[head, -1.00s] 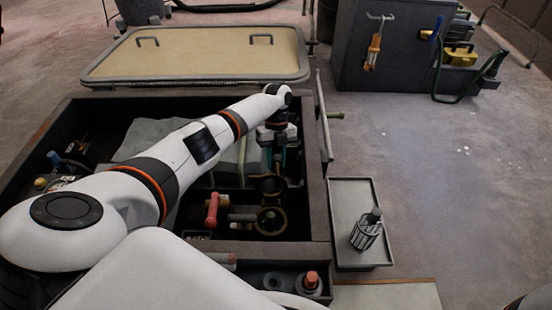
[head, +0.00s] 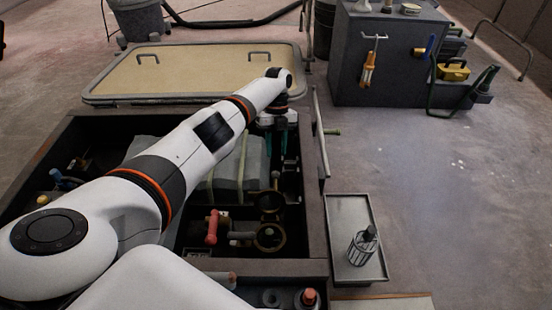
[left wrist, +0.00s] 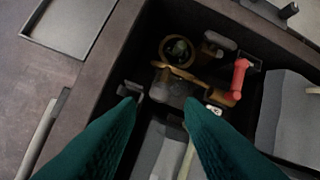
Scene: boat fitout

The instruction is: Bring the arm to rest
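My left arm reaches from the left across the open dark bay (head: 318,210) in the head view. My left gripper (head: 277,145) hangs over the bay's far right part, partly hidden by the wrist. In the left wrist view its two teal fingers (left wrist: 160,103) are spread apart with nothing held between them. Below them are dark fittings and a grey padded block (left wrist: 165,155). My right gripper is not in view.
A red-handled valve (head: 212,227) and round brass fittings (head: 270,238) sit in the bay. A grey tray (head: 347,205) with a caged lantern-like item (head: 361,247) stands to the right. A hatch panel (head: 200,72) lies behind.

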